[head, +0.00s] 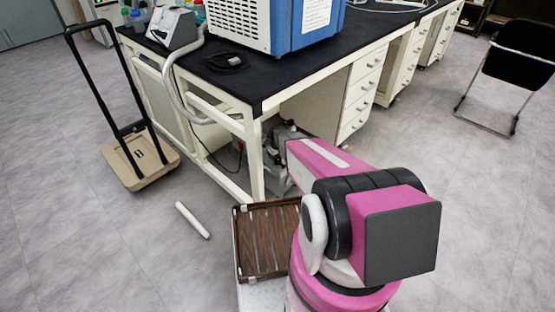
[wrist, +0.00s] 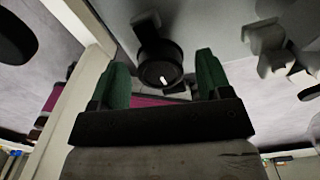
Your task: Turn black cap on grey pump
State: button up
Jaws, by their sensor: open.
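The black cap (wrist: 160,66) shows in the wrist view as a round black knob with a short white mark on its face. My gripper (wrist: 161,78) is open there, with one green finger to the left of the cap and one to the right. Gaps show on both sides, and I see no contact. How far the cap lies beyond the fingertips is hard to tell. In the head view the grey pump (head: 288,136) is on the floor under the bench, partly hidden by my pink arm. My gripper and the cap are hidden in that view.
The bench (head: 300,77) has a black top and cream legs close to my arm. A blue and white machine (head: 272,25) stands on it. A brown slatted tray (head: 268,242) lies beside my arm. A tan cart (head: 141,162) and a white tube (head: 193,220) are on the floor at left.

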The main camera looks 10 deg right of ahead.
jog(key=c, duration=0.9)
jog(key=shift+n, duration=0.3)
